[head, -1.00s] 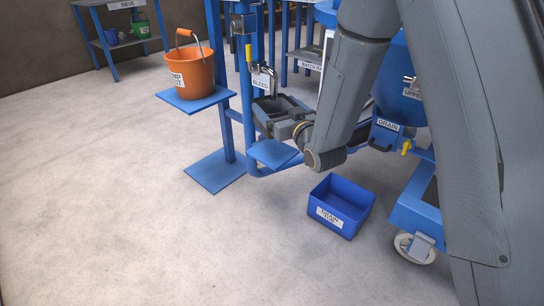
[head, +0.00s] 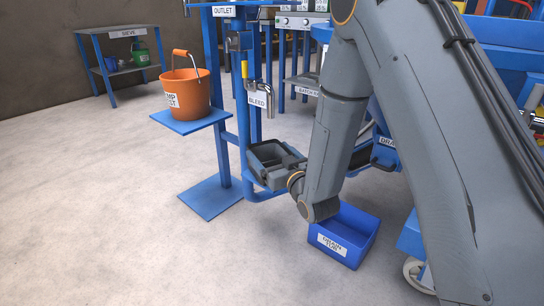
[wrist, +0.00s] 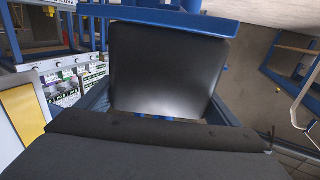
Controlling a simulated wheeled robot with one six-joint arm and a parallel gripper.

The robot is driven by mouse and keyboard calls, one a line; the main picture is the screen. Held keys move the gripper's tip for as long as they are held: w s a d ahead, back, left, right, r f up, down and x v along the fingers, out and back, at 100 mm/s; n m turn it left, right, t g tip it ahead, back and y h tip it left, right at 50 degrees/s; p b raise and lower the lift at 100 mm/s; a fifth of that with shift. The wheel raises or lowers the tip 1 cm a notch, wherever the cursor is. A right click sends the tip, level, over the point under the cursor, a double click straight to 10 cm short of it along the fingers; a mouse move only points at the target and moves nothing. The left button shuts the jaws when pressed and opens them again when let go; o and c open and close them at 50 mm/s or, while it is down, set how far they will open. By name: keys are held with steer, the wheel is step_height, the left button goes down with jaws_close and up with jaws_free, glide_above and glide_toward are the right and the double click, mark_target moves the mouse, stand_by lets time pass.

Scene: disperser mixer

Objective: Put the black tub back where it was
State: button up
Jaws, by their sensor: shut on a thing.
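The black tub (head: 268,157) is a small open dark box below the metal bleed spout (head: 268,92), with a clear gap between them. In the head view my gripper (head: 288,160) is shut on the tub's right side. In the wrist view the tub (wrist: 165,70) fills the middle as a smooth dark panel, with my gripper (wrist: 150,130) across the bottom. The small blue shelf on the stand is mostly hidden by the tub and my wrist. I cannot tell if the tub touches it.
A blue labelled bin (head: 350,258) stands on the floor below my arm. An orange bucket (head: 188,95) sits on a blue plate (head: 165,120) at the left. A blue post (head: 219,150) rises beside the tub. The left floor is clear.

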steer(key=shift+f, duration=0.1)
steer(key=o, duration=1.5)
steer(key=shift+c, duration=0.2)
steer(key=shift+s+r, duration=0.1)
steer(key=shift+r, duration=0.1)
steer(key=p+v, duration=0.5)
steer(key=v, duration=0.7)
steer(key=shift+a, duration=0.1)
